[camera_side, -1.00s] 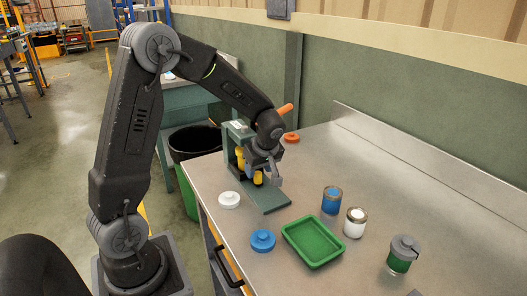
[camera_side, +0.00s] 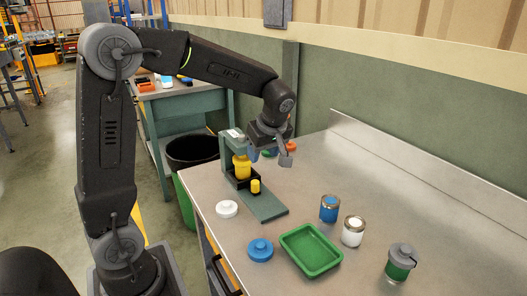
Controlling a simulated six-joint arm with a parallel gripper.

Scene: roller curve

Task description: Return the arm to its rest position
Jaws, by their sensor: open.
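My gripper (camera_side: 270,157) is open and empty. It hangs in the air above the back part of the metal bench, just right of the green stand (camera_side: 262,203). My arm reaches across from the left with its forearm almost level. The stand holds a yellow object (camera_side: 242,167) in a dark holder, and a smaller yellow piece (camera_side: 255,187) beside it.
On the bench (camera_side: 400,195) are a white lid (camera_side: 227,209), a blue lid (camera_side: 260,250), a green tray (camera_side: 311,250), a blue can (camera_side: 329,208), a white can (camera_side: 353,231) and a green can with a grey top (camera_side: 400,262). An orange lid (camera_side: 291,147) lies behind my gripper.

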